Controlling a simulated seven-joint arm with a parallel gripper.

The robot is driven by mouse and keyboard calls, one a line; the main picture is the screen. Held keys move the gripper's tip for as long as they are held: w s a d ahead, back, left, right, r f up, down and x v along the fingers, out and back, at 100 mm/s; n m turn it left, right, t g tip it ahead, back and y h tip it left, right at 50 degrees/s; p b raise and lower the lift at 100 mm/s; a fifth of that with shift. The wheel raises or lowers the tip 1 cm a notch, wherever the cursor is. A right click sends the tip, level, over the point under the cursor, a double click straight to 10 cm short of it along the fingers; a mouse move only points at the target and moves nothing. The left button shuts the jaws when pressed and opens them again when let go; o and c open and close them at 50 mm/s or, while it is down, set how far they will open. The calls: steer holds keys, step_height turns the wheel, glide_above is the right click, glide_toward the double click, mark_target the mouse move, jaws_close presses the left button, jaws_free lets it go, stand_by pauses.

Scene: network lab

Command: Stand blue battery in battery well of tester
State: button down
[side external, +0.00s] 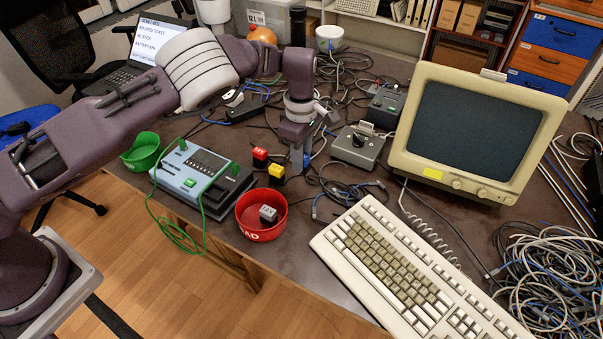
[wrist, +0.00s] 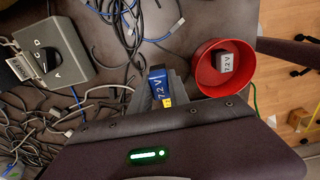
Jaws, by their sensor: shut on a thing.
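My gripper (side external: 301,158) points down over the middle of the table, shut on the blue battery (side external: 307,160). The tester (side external: 195,172), a pale blue and black device with green leads, lies left of my gripper. Its battery well is not clear from here. The tester is outside the wrist view.
A red bowl (side external: 243,224) holding a grey battery (side external: 267,214) stands before the tester. A green bowl (side external: 133,159) is at left. A grey switch box (side external: 358,146), cables, keyboard (side external: 415,265) and monitor (side external: 475,130) crowd the right.

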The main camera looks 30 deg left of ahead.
steer(key=s+a+r, duration=0.3)
steer(key=s+a, duration=0.1)
steer(key=a, duration=0.4)
steer(key=shift+s+a+f, duration=0.7)
steer(key=shift+s+a, duration=0.6)
steer(key=shift+s, duration=0.4)
steer(key=shift+s+a+f, duration=0.75)
steer(key=shift+s+a, duration=0.55)
steer(key=shift+s, duration=0.45)
steer(key=shift+s+a+f, duration=0.7)
steer(key=shift+s+a, duration=0.6)
steer(key=shift+s, duration=0.4)
steer(key=shift+f, duration=1.1)
steer(key=c, duration=1.2)
jaws_free()
steer(key=shift+o, duration=0.2)
step_height(320, 180, up, 7)
